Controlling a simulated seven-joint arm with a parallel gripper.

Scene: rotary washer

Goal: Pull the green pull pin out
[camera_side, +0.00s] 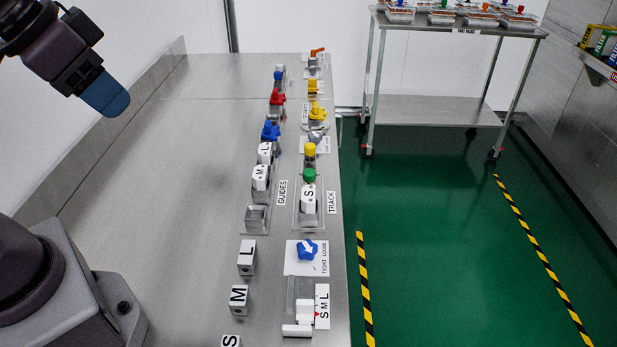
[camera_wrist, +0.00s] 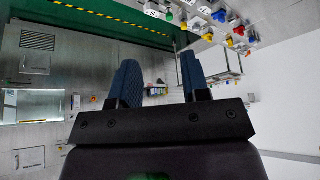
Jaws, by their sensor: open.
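The green pull pin (camera_side: 309,174) is a small round green knob in the right row of fixtures, near the TRACK label. It sits just behind the white block marked S (camera_side: 308,199) and in front of a yellow knob (camera_side: 310,150). A small green knob (camera_wrist: 169,16) also shows at the top of the wrist view. My gripper (camera_side: 108,96) is raised at the upper left of the side view, far from the pin. In the wrist view its two blue fingers (camera_wrist: 160,72) are apart with nothing between them.
The steel table (camera_side: 150,190) is bare on the left. Blue (camera_side: 270,131) and red (camera_side: 277,97) parts and lettered white blocks stand in the left row. A blue dial (camera_side: 307,250) and a slider (camera_side: 298,330) lie nearer the front. A wheeled cart (camera_side: 440,110) stands behind.

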